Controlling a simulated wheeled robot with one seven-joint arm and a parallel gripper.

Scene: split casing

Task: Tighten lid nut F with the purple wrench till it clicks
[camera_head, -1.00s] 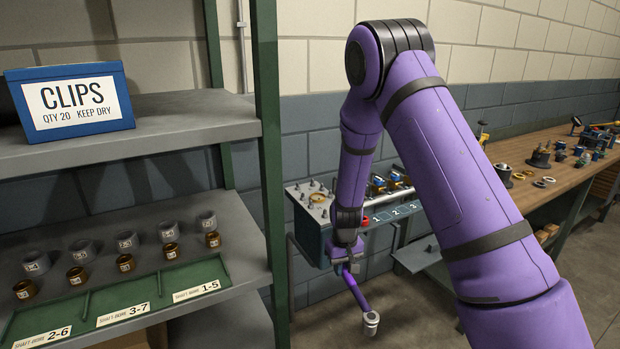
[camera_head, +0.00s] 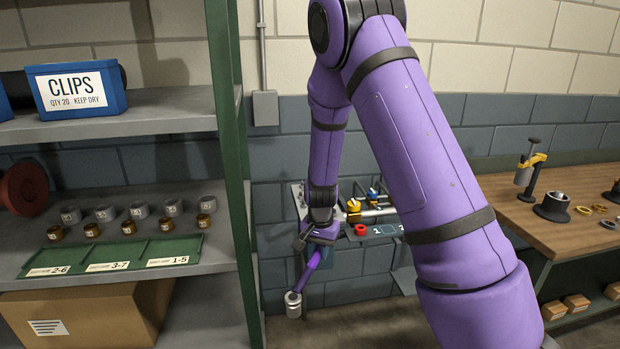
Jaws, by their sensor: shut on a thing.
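My gripper (camera_head: 318,240) is at the end of my purple arm, in the middle of the head view. It is shut on the purple wrench (camera_head: 311,268). The wrench hangs tilted down to the left and ends in a grey socket head (camera_head: 293,304), in open air in front of the wall. Behind my arm is a fixture bench (camera_head: 381,232) with a red ring, a yellow part and numbered plates. My arm hides much of it. Lid nut F cannot be made out.
A green-posted shelf (camera_head: 226,150) stands close on the left with a blue CLIPS box (camera_head: 77,89), several grey and brown bushings, a green tray (camera_head: 120,256) and a cardboard box (camera_head: 85,312). A wooden workbench (camera_head: 535,228) with parts is on the right. Floor shows between them.

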